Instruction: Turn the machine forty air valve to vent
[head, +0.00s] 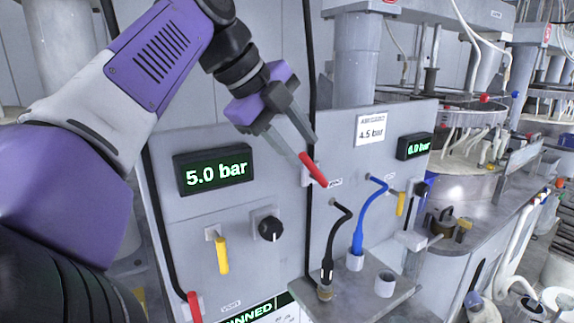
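A red valve lever (313,169) is on the grey panel at the middle, slanting down to the right, beside a small label that seems to read VENT. My gripper (307,148) is at the upper end of this lever. Its two grey fingers are apart, with a gap between the tips. I cannot tell whether a finger touches the lever. A second red lever (194,306) is low on the left panel, beside another VENT label (231,303). No machine number is readable.
The left panel has a 5.0 bar display (213,169), a yellow lever (222,255) and a black knob (268,228). A 4.5 bar card (371,130) and a 6.0 bar display (414,146) are to the right. Black (328,250) and blue (359,235) hoses rise from a shelf below.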

